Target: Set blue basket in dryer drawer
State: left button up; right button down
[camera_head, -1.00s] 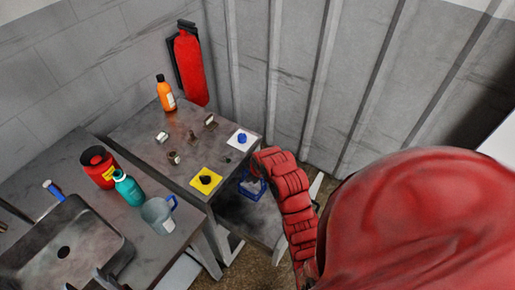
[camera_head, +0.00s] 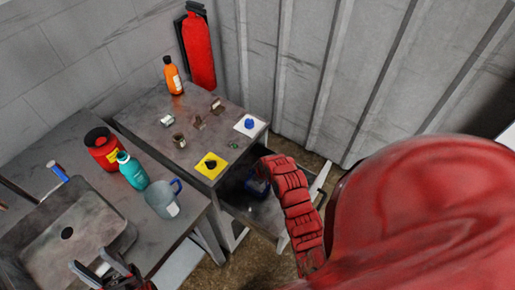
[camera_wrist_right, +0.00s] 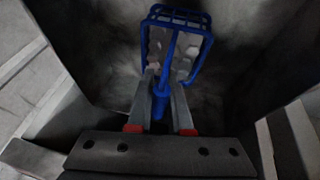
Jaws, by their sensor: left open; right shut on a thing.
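The blue basket (camera_wrist_right: 180,38) is a wire-frame basket with pale pieces inside, seen in the right wrist view. My right gripper (camera_wrist_right: 162,85) is shut on its blue handle. In the head view the basket (camera_head: 257,185) shows partly beside my red right arm, which hides the gripper. The basket is at the open dryer drawer (camera_head: 245,208), below the far table. The drawer's dark inside (camera_wrist_right: 245,65) surrounds the basket in the wrist view; I cannot tell whether the basket touches its floor. My left gripper (camera_head: 103,268) is open and empty over the near table, by the sink.
The far table (camera_head: 150,118) holds an orange bottle (camera_head: 173,75), small metal parts, a yellow pad (camera_head: 211,165) and a white pad (camera_head: 250,125). The near table holds a red can (camera_head: 103,150), a teal bottle (camera_head: 132,171), a jug (camera_head: 162,200) and a sink (camera_head: 75,228).

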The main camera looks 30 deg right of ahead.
notch_tip(320, 180, down, 2)
jog(key=shift+f+p, duration=0.2)
jog(key=shift+p, duration=0.3)
jog(key=shift+f, duration=0.25)
jog(key=c, duration=0.8)
grip_release()
jog(key=shift+f, duration=0.1)
jog(key=shift+c, duration=0.2)
jog(key=shift+s+r+b, duration=0.3)
jog(key=shift+r, duration=0.3)
jog(key=b+v, duration=0.2)
jog(key=v, duration=0.9)
jog(key=shift+b, duration=0.4)
jog(key=shift+f, duration=0.1)
